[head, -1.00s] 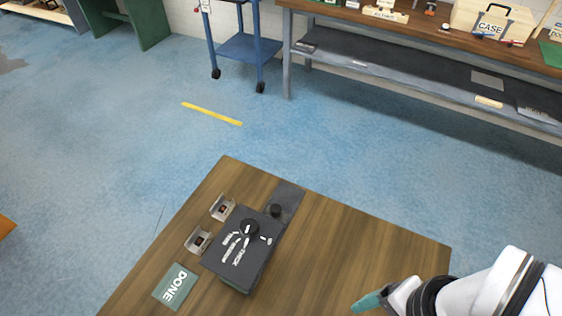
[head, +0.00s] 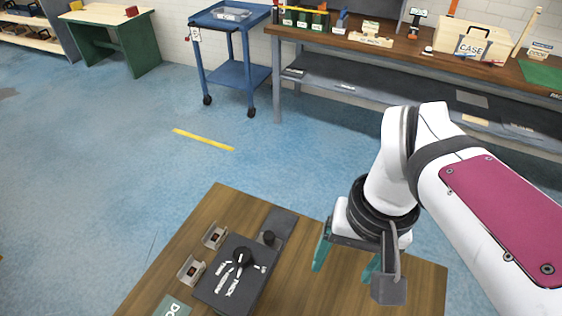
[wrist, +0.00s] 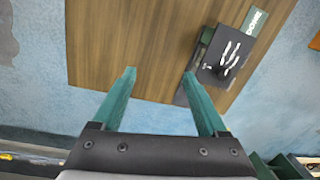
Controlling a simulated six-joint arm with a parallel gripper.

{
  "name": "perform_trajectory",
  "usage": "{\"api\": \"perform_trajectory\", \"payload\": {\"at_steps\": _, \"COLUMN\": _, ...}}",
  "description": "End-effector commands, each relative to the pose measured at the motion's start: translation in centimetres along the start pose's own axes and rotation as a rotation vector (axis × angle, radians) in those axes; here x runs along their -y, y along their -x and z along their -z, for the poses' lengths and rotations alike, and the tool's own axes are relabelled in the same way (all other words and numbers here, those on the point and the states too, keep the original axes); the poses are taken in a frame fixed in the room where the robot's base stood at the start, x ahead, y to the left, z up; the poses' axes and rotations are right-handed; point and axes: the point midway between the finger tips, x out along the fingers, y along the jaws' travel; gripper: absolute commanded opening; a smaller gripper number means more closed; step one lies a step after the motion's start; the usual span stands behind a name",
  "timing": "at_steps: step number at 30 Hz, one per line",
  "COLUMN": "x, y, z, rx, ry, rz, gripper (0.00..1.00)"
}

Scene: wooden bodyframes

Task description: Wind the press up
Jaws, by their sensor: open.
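The dark box-like press (head: 232,287) sits on the wooden table, with a round black knob (head: 242,257) and white markings on its top. A dark plate (head: 279,222) with a smaller black knob (head: 268,238) adjoins its far side. The press also shows at the upper right of the wrist view (wrist: 207,72). My gripper (head: 342,271) has green fingers, spread apart with nothing between them. It is above the table to the right of the press, apart from it. In the wrist view the fingertips (wrist: 159,73) point over bare wood.
Two small metal brackets (head: 215,236) (head: 191,269) stand left of the press. A green DONE card (head: 172,308) lies at the near left. The right part of the tabletop (head: 300,292) is bare. A blue cart (head: 243,76) and a long workbench stand beyond, across the floor.

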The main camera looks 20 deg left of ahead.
Motion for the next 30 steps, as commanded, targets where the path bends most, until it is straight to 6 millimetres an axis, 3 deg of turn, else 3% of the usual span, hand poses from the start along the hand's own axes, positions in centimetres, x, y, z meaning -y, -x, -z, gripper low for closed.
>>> {"api": "perform_trajectory", "payload": {"at_steps": 1, "x": 3.7, "y": 0.6, "z": 2.0, "rx": 0.008, "ry": 0.187, "rz": -0.022, "gripper": 0.76}}
{"api": "perform_trajectory", "payload": {"at_steps": 3, "x": 9.2, "y": 1.1, "z": 3.8, "rx": 0.007, "ry": 0.440, "rz": -0.053, "gripper": 0.76}}
{"api": "perform_trajectory", "payload": {"at_steps": 6, "x": 15.3, "y": 1.0, "z": 4.4, "rx": 0.005, "ry": 0.688, "rz": -0.082, "gripper": 0.76}}
{"api": "perform_trajectory", "payload": {"at_steps": 9, "x": 17.9, "y": 0.7, "z": 4.3, "rx": 0.002, "ry": 0.789, "rz": -0.093, "gripper": 0.76}}
{"api": "perform_trajectory", "payload": {"at_steps": 14, "x": 17.7, "y": -2.3, "z": 4.3, "rx": 0.005, "ry": 0.798, "rz": -0.095, "gripper": 0.76}}
{"api": "perform_trajectory", "payload": {"at_steps": 24, "x": 16.9, "y": -11.9, "z": 4.7, "rx": 0.003, "ry": 0.794, "rz": -0.094, "gripper": 0.76}}
{"api": "perform_trajectory", "payload": {"at_steps": 30, "x": 16.7, "y": -14.4, "z": 4.8, "rx": 0.000, "ry": 0.792, "rz": -0.093, "gripper": 0.76}}
